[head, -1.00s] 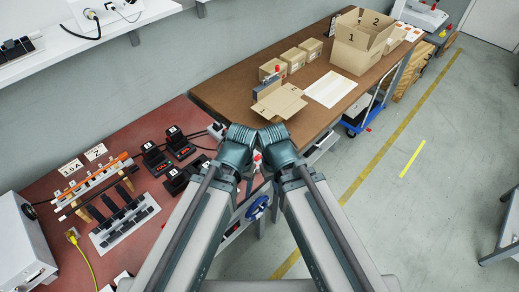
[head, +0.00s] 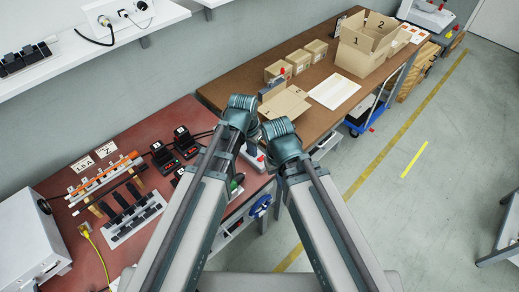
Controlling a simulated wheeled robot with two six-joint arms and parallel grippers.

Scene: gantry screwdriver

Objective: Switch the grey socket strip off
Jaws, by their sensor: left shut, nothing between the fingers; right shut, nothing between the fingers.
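A pale grey-white strip (head: 112,15) with sockets, plugs and a black cable lies on the wall shelf at the top left. It looks like the grey socket strip, but its switch is too small to make out. My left gripper (head: 240,113) is at the end of the arm over the bench, to the right of and below the strip in the picture. My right gripper (head: 282,140) is lower and farther right. Both are shut and empty, well apart from the strip. Their fingertips are mostly hidden behind the arm ends.
The red bench (head: 110,248) carries a rack with an orange bar (head: 118,165), a pale tray (head: 150,212) of black blocks and several black devices. A brown table (head: 225,92) with cardboard boxes stands behind. The floor at the right is mostly clear.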

